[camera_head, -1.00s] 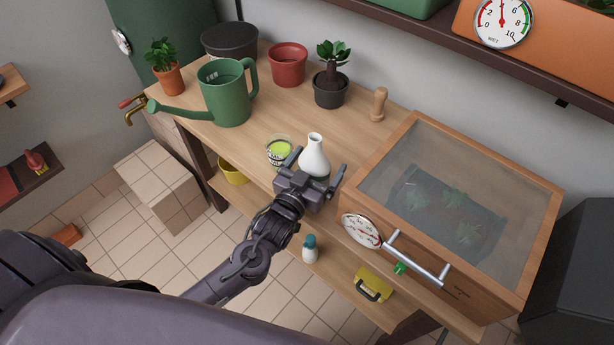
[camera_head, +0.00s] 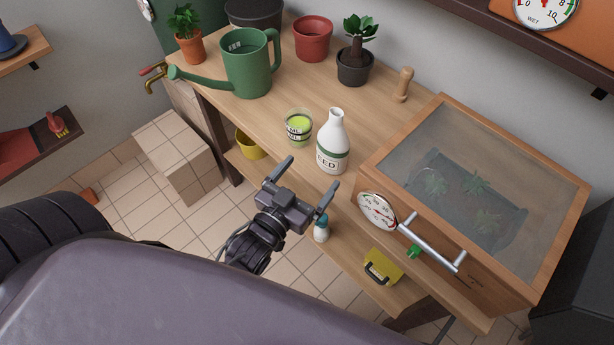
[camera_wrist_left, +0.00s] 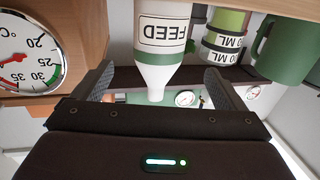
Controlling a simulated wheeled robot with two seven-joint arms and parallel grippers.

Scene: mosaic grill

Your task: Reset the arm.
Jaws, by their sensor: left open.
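My left gripper (camera_head: 306,185) is open and empty. It is in front of the bench's front edge, apart from the bottle. A white bottle (camera_head: 333,148) with a green band and a FEED label stands upright on the wooden bench (camera_head: 390,118). In the left wrist view the bottle (camera_wrist_left: 163,60) shows upside down beyond the open fingers (camera_wrist_left: 158,85), with a gap between. My right gripper is not in view.
A glass of green liquid (camera_head: 298,128) stands left of the bottle. A wooden propagator box (camera_head: 470,190) with a dial (camera_head: 378,210) and a metal handle (camera_head: 432,244) is on the right. A green watering can (camera_head: 247,65) and plant pots stand behind. Open floor lies front left.

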